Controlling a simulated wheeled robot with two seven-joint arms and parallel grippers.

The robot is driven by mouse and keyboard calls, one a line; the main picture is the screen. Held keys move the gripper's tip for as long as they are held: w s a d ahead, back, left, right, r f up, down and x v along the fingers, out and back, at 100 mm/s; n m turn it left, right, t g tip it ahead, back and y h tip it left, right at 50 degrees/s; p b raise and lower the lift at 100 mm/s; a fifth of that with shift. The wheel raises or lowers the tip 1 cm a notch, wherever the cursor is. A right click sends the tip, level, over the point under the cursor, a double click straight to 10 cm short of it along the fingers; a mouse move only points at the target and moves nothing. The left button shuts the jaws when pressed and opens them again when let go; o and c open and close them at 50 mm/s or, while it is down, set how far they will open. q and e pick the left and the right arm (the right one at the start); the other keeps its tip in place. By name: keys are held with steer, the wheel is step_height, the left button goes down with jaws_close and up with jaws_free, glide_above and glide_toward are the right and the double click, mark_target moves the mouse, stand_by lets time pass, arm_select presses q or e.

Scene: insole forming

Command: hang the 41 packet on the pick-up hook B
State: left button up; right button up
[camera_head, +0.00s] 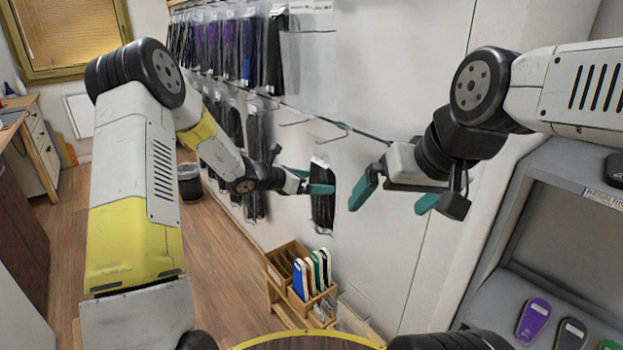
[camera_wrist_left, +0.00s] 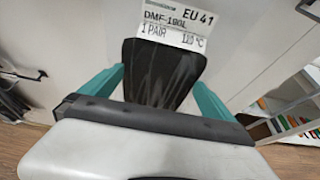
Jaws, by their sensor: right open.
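The 41 packet (camera_head: 322,207) is black with a white label on top and hangs upright in front of the white wall panel. The left wrist view shows its label, reading EU 41 (camera_wrist_left: 178,24), above the black body (camera_wrist_left: 160,80). My right gripper (camera_head: 392,199) is open and empty, right of the packet.
Rows of hanging packets (camera_head: 232,48) fill the wall at the upper left. A wooden box of insoles (camera_head: 303,295) stands below the packet. A grey machine (camera_head: 560,200) with coloured insoles is at the right. The panel between the grippers is clear.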

arm_select(q)
steer(key=v, duration=0.8)
steer(key=s+d+r+m+g+y, duration=0.1)
steer(key=s+r+m+g, duration=0.1)
steer(key=s+r+m, duration=0.45)
steer(key=s+r+m+g+y, duration=0.15)
steer(key=s+r+m, duration=0.25)
steer(key=s+m, duration=0.45)
steer(key=s+a+r+m+t+y, duration=0.1)
steer(key=s+a+r+m+y, duration=0.1)
steer(key=s+a+m, duration=0.3)
steer(key=s+a+r+m+t+y, duration=0.1)
steer(key=s+a+m+y, duration=0.3)
steer(key=s, duration=0.9)
steer(key=a+m, duration=0.1)
steer(key=a, duration=0.1)
steer(key=shift+s+a+r+m, duration=0.15)
steer(key=shift+a+r+m, duration=0.25)
